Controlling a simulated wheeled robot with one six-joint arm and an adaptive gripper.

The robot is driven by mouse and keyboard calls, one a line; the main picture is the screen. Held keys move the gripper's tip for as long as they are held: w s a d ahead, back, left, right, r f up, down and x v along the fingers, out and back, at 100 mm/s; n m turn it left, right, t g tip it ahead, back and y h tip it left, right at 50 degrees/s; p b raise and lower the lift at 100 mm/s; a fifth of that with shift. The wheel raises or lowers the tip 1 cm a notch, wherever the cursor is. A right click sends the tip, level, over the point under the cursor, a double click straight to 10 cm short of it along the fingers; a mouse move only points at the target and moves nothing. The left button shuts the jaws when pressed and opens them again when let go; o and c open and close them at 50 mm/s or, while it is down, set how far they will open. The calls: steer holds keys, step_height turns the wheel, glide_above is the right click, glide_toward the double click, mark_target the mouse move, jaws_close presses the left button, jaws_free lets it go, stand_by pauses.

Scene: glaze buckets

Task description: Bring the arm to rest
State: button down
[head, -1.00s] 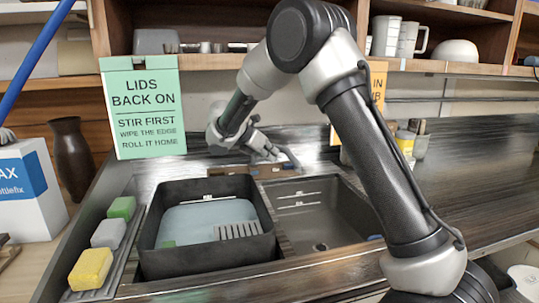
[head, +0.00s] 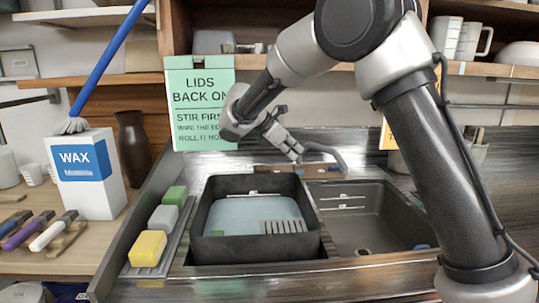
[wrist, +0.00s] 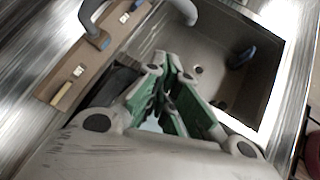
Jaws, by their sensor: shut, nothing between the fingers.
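My gripper (head: 297,152) hangs at the end of my bent arm, above the back edge of the sink unit. It is close to the grey tap (head: 330,153) in the head view; I cannot tell whether they touch. The arm's upper links cross the right side of the head view.
A dark tub (head: 250,250) holding bluish water sits in the left basin. Sponges (head: 147,248) line a rack on its left. A green sign (head: 200,85) stands behind. A wax box (head: 87,175) and brushes (head: 25,230) are on the left bench. Shelves run above.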

steer(key=s+d+f+m+g+y, duration=0.1)
steer(key=s+d+f+m+g, duration=0.1)
steer(key=s+f+m, duration=0.3)
steer(key=s+d+r+m+y, duration=0.2)
steer(key=s+d+m, duration=0.3)
steer(key=s, duration=0.6)
steer(key=s+d+r+m+t+y, duration=0.1)
steer(key=s+d+r+m+y, duration=0.1)
steer(key=s+d+m, duration=0.3)
steer(key=s+d+r+m+t+y, duration=0.1)
steer(key=s+d+r+m+y, duration=0.2)
steer(key=s, duration=1.3)
steer(key=d+m, duration=0.3)
steer(key=d, duration=0.3)
steer(key=shift+s+d, duration=0.35)
steer(key=shift+d, duration=0.05)
